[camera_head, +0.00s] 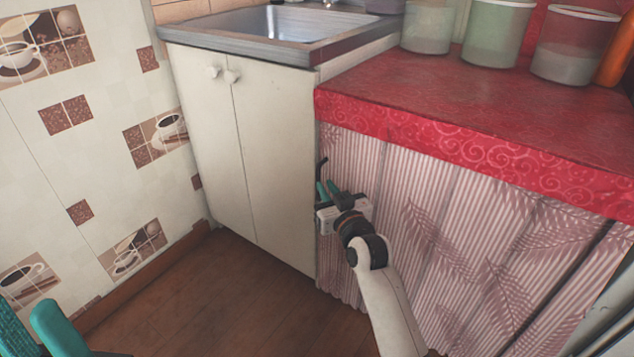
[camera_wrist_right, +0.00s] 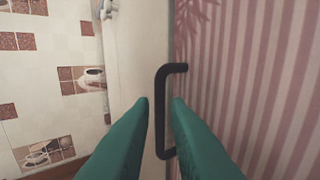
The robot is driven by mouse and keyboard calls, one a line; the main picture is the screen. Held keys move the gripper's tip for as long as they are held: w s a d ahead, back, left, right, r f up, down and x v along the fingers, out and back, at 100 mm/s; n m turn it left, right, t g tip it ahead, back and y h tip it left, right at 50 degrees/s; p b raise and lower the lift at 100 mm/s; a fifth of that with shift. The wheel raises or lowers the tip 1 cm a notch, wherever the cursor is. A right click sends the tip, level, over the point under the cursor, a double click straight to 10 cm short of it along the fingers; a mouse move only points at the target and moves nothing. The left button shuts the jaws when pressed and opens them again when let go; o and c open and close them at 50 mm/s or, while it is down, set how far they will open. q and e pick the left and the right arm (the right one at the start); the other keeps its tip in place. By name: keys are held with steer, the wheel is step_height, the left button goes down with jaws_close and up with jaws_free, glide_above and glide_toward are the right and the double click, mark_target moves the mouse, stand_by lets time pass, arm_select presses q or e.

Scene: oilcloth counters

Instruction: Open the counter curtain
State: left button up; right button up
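The counter curtain (camera_head: 440,215), striped pink and white with leaf prints, hangs closed below the red counter. A black bar handle (camera_head: 319,168) is at its left edge, beside the white cabinet. In the right wrist view the handle (camera_wrist_right: 162,110) stands upright between the two teal fingers of my right gripper (camera_wrist_right: 160,101). These fingers are apart, with the handle bar between their tips; I see no clear grip on it. In the head view my right gripper (camera_head: 328,186) is at the handle. My left gripper (camera_head: 27,304) shows at the lower left corner, its teal fingers apart and empty.
A white cabinet (camera_head: 270,150) with a metal sink (camera_head: 285,24) stands left of the curtain. Several jars (camera_head: 497,30) stand on the red oilcloth counter (camera_head: 450,90). A tiled wall (camera_head: 70,150) is at left. The wooden floor (camera_head: 215,300) in front is clear.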

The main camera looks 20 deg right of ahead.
mark_target(319, 177)
steer(key=w+b, duration=0.1)
steer(key=w, duration=0.3)
steer(key=shift+w+a+f, duration=0.1)
steer(key=shift+w+f, duration=0.05)
steer(key=shift+w, duration=0.1)
steer(key=shift+w+a+b, duration=0.1)
steer(key=shift+w+b, duration=0.3)
steer(key=shift+w, duration=0.3)
steer(key=shift+c, duration=0.4)
jaws_close()
